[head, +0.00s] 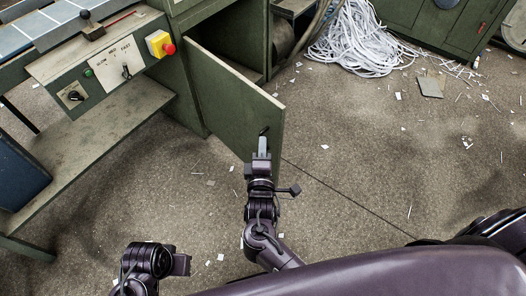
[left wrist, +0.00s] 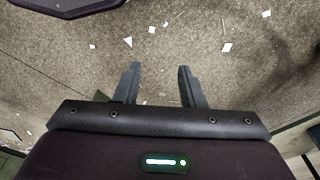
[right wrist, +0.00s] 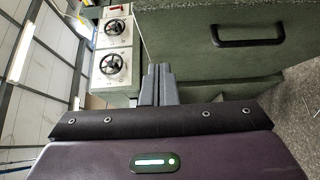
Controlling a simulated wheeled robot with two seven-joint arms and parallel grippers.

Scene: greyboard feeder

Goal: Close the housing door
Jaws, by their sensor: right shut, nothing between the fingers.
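The green housing door (head: 232,98) stands swung open from the green housing (head: 175,75), with the dark opening (head: 225,38) showing behind it. A black handle (head: 264,131) is near the door's free edge. In the right wrist view the green door (right wrist: 190,55) fills the upper right, with its black bar handle (right wrist: 248,30). My right gripper (head: 262,143) is shut and empty at the door's free edge, by the handle; I cannot tell whether it touches. My left gripper (left wrist: 160,82) is open and empty above the floor, low at the left in the head view.
A control panel (head: 112,64) with a red emergency button (head: 168,48) sits left of the door, above a lower shelf (head: 95,145). A heap of white paper strips (head: 355,45) lies at the back. The floor right of the door is open, with scattered scraps.

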